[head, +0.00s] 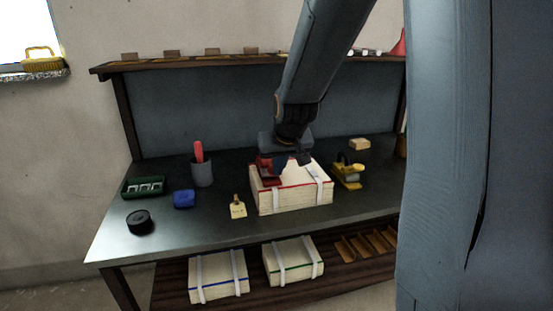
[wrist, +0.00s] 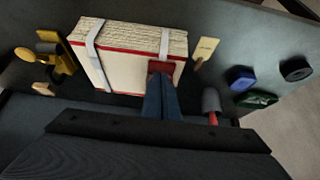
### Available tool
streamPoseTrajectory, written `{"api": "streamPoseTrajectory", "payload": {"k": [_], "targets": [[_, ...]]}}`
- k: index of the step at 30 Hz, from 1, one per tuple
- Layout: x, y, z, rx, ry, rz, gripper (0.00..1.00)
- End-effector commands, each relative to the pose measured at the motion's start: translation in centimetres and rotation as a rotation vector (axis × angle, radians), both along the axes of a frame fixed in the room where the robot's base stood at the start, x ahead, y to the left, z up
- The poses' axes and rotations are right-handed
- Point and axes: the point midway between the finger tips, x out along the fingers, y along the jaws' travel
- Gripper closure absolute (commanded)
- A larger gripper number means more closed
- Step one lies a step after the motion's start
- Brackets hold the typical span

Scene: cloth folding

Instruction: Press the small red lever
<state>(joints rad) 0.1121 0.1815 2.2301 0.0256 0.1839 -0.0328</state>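A small dark red piece (wrist: 161,67), which looks like the lever, sits on a cream paper stack (wrist: 118,68) at one of its white straps. In the head view red also shows beside my gripper (head: 283,164), over the left part of the stack (head: 300,199). In the wrist view the fingers of my gripper (wrist: 161,78) lie side by side, close together, with their tips right at the red piece. I cannot tell whether they touch it. My gripper hides part of the red piece and the strap. Nothing shows held between the fingers.
A yellow tool (head: 348,173) stands right of the stack. A tag (head: 238,207), blue block (head: 184,199), grey cup (head: 202,174), green tray (head: 143,187) and black disc (head: 140,222) lie to its left. The bench's front left (head: 175,242) is clear. Two strapped stacks lie on the lower shelf.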

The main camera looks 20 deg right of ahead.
Motion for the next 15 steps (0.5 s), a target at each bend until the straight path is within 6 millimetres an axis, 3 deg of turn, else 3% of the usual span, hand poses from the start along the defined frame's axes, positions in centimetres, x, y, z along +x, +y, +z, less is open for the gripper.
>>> {"api": "streamPoseTrajectory", "payload": {"k": [6, 15], "targets": [[-0.08, 0.17, 1.08, 0.000, 0.002, 0.002, 1.00], [-0.03, 0.17, 1.17, 0.000, 0.002, 0.002, 1.00]]}}
